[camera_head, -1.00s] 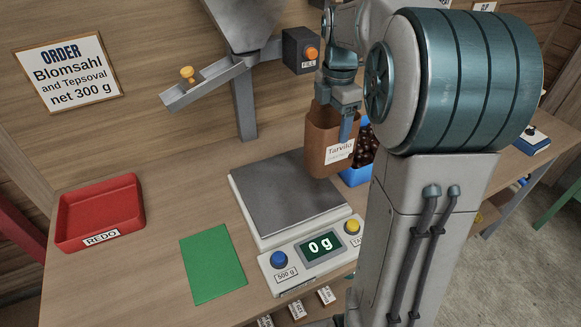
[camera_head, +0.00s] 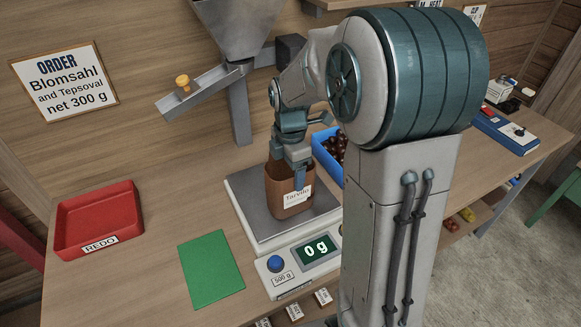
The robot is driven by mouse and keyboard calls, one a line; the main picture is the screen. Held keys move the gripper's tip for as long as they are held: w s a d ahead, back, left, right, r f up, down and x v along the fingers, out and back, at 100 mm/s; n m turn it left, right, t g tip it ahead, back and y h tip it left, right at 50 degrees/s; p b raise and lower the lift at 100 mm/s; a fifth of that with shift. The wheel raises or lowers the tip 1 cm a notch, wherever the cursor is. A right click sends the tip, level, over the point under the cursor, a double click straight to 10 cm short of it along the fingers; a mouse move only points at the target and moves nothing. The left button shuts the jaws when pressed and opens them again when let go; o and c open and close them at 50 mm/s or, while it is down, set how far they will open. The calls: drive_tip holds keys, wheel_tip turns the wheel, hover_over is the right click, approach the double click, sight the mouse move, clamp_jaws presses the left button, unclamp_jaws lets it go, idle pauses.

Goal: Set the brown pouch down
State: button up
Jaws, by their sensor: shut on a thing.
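The brown pouch (camera_head: 277,190) has a white label reading roughly "Tarvild". It is upright over the grey plate of the scale (camera_head: 240,195), close to or touching it; I cannot tell which. The scale's display (camera_head: 316,249) reads 0 g. My gripper (camera_head: 296,176) is shut on the pouch's upper rim, one finger showing in front of the label. The other finger is hidden.
A red REDO tray (camera_head: 99,243) lies at the left and a green mat (camera_head: 211,264) left of the scale. A blue bin (camera_head: 325,166) of chestnuts stands behind the scale. A hopper with a chute (camera_head: 205,90) hangs above. An order sign (camera_head: 64,81) reads net 300 g.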

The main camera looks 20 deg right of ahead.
drive_tip(key=shift+f, duration=0.1)
drive_tip(key=o, duration=1.5)
drive_tip(key=shift+c, duration=0.2)
wheel_tip(320, 180, up, 12)
drive_tip(key=s+f+m+t, duration=0.1)
drive_tip(key=s+f+m, duration=0.1)
drive_tip(key=s+m, duration=0.7)
drive_tip(key=s+f+m+t, duration=0.2)
drive_tip(key=s+f+m, duration=0.1)
drive_tip(key=s+m, duration=0.6)
drive_tip(key=shift+a+m+b, duration=0.3)
drive_tip(key=shift+m+b, duration=0.05)
drive_tip(key=shift+m, duration=0.75)
